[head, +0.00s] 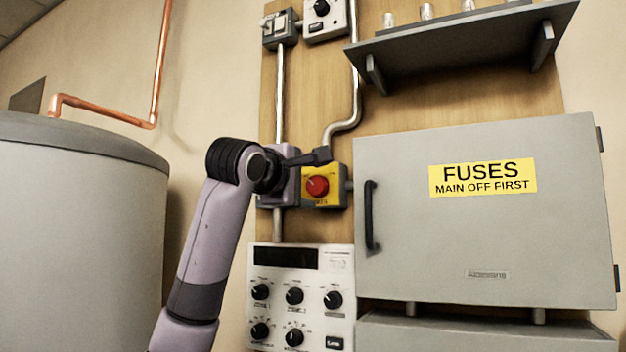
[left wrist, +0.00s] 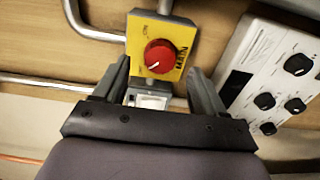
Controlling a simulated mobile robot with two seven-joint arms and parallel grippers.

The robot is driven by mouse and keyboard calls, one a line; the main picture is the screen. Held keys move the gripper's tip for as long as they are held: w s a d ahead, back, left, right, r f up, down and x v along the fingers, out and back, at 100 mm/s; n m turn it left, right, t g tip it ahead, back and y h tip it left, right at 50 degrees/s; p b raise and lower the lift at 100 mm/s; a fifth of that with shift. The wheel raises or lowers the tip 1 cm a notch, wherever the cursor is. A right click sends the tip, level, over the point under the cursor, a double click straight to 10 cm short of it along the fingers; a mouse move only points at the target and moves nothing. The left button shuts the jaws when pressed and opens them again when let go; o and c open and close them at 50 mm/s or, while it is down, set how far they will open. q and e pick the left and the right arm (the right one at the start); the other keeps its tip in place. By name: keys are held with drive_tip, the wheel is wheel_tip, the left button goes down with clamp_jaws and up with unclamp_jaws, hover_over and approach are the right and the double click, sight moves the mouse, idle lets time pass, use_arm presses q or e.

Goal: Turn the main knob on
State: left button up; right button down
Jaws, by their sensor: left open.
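The main knob (head: 317,186) is a round red knob with a white pointer line, on a yellow plate (head: 338,172) of a small box on the wooden board. The left wrist view shows the knob (left wrist: 160,56) with part of the word MAIN beside it on the yellow plate (left wrist: 137,36). My left gripper (head: 316,156) is open and empty, just above and left of the knob in the head view. In the left wrist view its fingers (left wrist: 158,74) stand apart on either side, with the knob slightly beyond the tips, apparently not touched. My right gripper is not in view.
A grey fuse cabinet (head: 480,240) with a black handle (head: 371,215) stands right of the knob. A white control panel (head: 300,300) with several black knobs is below. Metal conduits (head: 344,125) run nearby. A grey tank (head: 80,230) stands left, and a shelf (head: 460,45) hangs above.

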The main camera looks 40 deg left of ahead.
sight(317, 186)
use_arm(q)
drive_tip(key=shift+p+x, duration=0.3)
drive_tip(key=shift+x, duration=1.1)
drive_tip(key=shift+d, duration=0.1)
drive_tip(key=c, duration=1.1)
drive_tip(key=shift+o, duration=0.2)
